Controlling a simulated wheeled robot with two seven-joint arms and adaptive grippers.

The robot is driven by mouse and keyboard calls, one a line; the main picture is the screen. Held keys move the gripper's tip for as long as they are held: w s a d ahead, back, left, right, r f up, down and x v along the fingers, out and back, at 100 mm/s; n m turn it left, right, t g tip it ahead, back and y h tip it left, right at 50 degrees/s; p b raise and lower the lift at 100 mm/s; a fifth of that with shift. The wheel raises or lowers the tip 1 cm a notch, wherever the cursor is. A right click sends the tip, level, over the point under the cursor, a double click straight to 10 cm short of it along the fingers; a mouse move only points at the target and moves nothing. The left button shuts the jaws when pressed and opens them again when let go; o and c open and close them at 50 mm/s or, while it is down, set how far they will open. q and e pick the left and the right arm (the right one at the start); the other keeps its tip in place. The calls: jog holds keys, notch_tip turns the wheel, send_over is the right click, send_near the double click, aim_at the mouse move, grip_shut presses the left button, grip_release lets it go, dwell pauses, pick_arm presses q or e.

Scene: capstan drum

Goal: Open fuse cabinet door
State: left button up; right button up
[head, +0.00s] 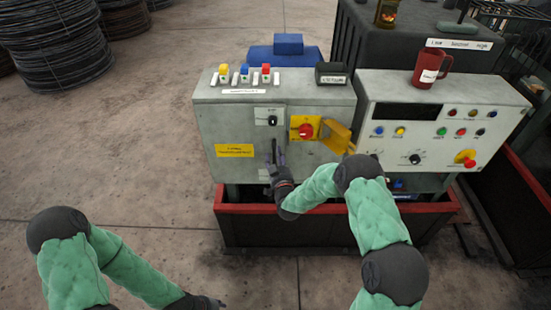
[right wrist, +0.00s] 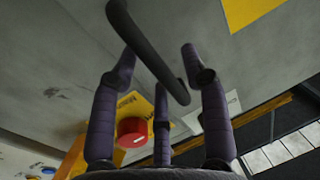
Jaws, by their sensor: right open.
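The grey fuse cabinet (head: 207,120) stands upright ahead of me, with its door facing me. A dark vertical bar handle (head: 274,150) sits on the door, below a small black knob. My right gripper (head: 279,158) is open at the handle. In the right wrist view the black handle (right wrist: 148,52) slants between the spread purple fingers of the gripper (right wrist: 160,75); I cannot tell whether they touch it. The door looks flush with the cabinet front. My left gripper (head: 212,303) is low at the bottom edge, far from the cabinet, and its fingers are barely visible.
A red rotary switch (head: 305,131) on a yellow plate, with a yellow flap (head: 337,137) swung out, is right of the handle. A control panel (head: 440,150) with a red mug (head: 432,68) on top stands further right. A red-rimmed bin (head: 330,208) is below.

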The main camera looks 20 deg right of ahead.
jog(key=shift+w, duration=0.25)
grip_shut()
jog(key=shift+s, duration=0.1)
